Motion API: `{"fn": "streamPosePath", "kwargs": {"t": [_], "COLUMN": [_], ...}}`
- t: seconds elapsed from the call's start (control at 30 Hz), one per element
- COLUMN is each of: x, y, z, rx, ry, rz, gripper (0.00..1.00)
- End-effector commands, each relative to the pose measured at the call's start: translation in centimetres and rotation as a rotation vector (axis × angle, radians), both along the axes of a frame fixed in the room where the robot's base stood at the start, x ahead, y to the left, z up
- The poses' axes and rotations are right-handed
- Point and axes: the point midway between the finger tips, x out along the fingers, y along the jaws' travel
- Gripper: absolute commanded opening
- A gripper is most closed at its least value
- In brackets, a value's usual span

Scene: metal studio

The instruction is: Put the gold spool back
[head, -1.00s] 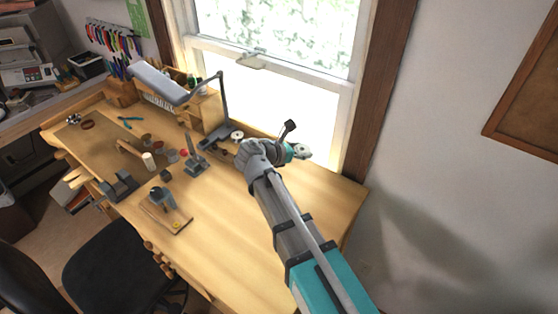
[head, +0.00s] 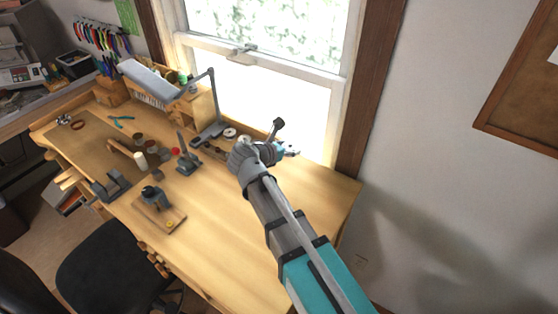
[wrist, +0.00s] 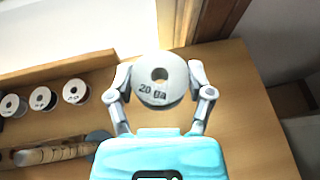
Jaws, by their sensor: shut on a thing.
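A spool (wrist: 161,88) with a pale grey-white round face, a centre hole and the printed mark "20" is between my fingers in the wrist view. My gripper (wrist: 160,74) is shut on it, one finger at each side. Only its face shows, so I cannot tell whether its winding is gold. In the head view my gripper (head: 286,150) is over the back right of the workbench near the window, and the held spool is not clear there. Several similar labelled spools, one a dark-cored spool (wrist: 43,98), sit in a row left of my gripper in the wrist view.
The wooden bench (head: 235,235) is bare at its front right. A desk lamp (head: 214,105) stands left of my gripper. A small vise on a board (head: 158,205) and several tools lie further left. The window (head: 265,95) is close behind.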

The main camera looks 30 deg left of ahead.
Motion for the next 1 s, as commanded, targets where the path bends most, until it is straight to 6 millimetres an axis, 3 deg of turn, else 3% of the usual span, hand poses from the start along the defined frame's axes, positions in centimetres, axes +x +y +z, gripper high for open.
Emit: {"fn": "streamPosePath", "kwargs": {"t": [0.5,1.0], "x": [-4.6,-5.7], "y": [2.4,3.2], "z": [-0.6,-0.4], "rx": [0.003,0.005], "ry": [-0.005,-0.022], "rz": [0.467,0.561], "gripper": [0.12,0.12]}}
